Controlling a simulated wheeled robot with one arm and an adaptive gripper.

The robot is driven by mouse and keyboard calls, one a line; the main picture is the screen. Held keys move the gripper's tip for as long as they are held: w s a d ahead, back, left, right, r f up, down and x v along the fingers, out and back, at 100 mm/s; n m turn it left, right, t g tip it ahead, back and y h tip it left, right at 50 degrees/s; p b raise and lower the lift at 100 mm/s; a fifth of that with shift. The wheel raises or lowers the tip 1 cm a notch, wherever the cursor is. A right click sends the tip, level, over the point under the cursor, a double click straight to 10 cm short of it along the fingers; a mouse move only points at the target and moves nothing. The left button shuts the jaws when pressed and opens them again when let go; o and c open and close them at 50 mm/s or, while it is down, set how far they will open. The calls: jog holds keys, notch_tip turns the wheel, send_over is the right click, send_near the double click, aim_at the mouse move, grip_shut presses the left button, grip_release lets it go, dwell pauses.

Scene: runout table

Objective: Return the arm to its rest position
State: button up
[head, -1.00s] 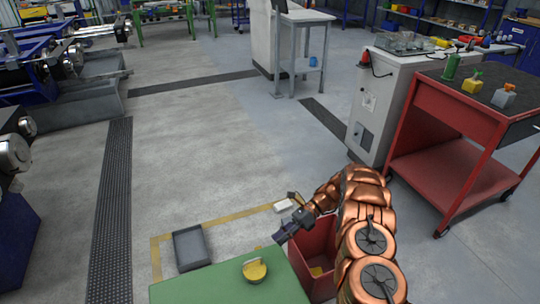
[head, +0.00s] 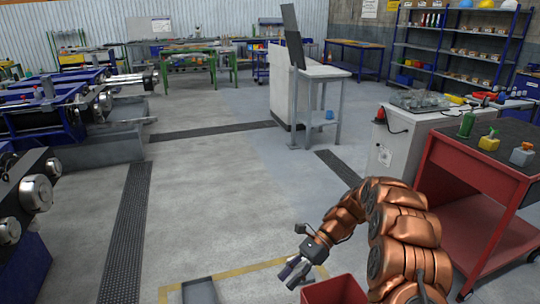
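My copper-coloured arm reaches in from the lower right of the head view and bends over to the left. My gripper (head: 293,270) hangs at its end, pointing down and left over the floor. Two fingers show with a small gap between them, and I see nothing held between them. The fingertips are small in the picture. A red bin (head: 335,290) is below and to the right of the gripper, cut off by the bottom edge.
A grey tray (head: 200,291) lies on the floor inside a yellow line. A red cart (head: 465,165) with several bottles stands at the right, near a white cabinet (head: 405,150). Blue machines (head: 50,130) line the left. The middle floor is clear.

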jog(key=s+d+r+n+t+h+p, duration=0.25)
jog(key=s+r+n+h+p, duration=0.4)
jog(key=s+r, duration=1)
jog(key=s+d+r+n+t+h+p, duration=0.1)
jog(key=s+d+r+n, duration=0.2)
jog(key=s+d, duration=0.2)
jog(key=s+d+r+n+t+h, duration=0.2)
jog(key=s+d+r+n, duration=0.2)
jog(key=s, duration=0.7)
jog(key=shift+s+d+p, duration=0.2)
jog(key=shift+d+p, duration=0.15)
jog(key=shift+d, duration=0.2)
